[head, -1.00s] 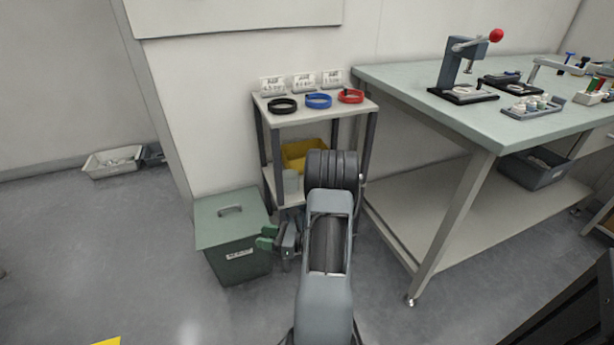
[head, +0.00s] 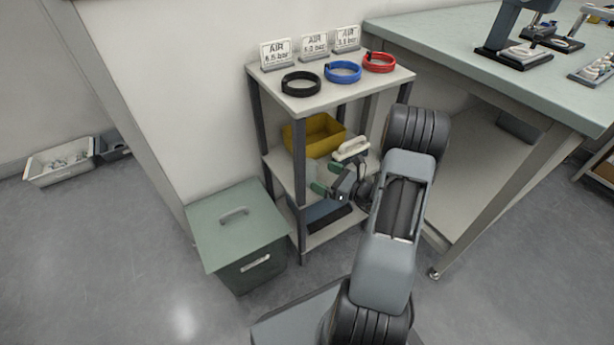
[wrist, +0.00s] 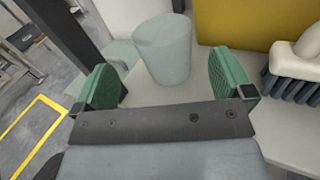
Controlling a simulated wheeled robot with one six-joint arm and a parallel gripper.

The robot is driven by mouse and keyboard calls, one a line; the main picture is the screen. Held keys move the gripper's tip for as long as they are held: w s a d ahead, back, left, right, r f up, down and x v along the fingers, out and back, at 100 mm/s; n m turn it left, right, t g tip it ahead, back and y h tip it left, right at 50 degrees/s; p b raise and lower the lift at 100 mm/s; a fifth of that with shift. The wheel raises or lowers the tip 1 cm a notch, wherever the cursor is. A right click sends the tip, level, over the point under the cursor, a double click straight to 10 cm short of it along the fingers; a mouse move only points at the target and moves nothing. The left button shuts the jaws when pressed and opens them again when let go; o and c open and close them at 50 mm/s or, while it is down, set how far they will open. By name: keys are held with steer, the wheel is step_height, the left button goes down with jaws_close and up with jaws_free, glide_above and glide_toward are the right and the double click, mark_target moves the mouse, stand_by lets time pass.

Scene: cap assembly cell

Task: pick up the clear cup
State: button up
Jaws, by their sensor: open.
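The clear cup (wrist: 163,50) stands on the middle shelf of the small rack, seen in the wrist view just ahead of my gripper (wrist: 166,80). The green finger pads are apart, one to each side of the cup's near lower part in the picture. I cannot tell whether either pad touches it. In the head view my gripper (head: 323,182) reaches in at the middle shelf. The cup shows there only as a pale, partly hidden shape (head: 318,170) beside the green pads.
A yellow bin (wrist: 228,22) stands behind the cup, and a brush (wrist: 298,62) lies to its right. A rack post (wrist: 62,32) rises at the left. Hose coils, including a blue one (head: 342,72), lie on the top shelf. A lidded green bin (head: 237,232) stands on the floor.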

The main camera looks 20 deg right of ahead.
mark_target(316, 173)
steer(key=shift+x, duration=1.05)
steer(key=b+x, duration=0.2)
steer(key=x, duration=0.2)
steer(key=shift+w+f+b, duration=0.1)
steer(key=shift+w+b, duration=0.1)
steer(key=shift+b, duration=0.15)
steer(key=shift+w+a, duration=0.25)
steer(key=shift+w, duration=0.15)
steer(key=shift+c, duration=0.3)
steer(key=c, duration=0.8)
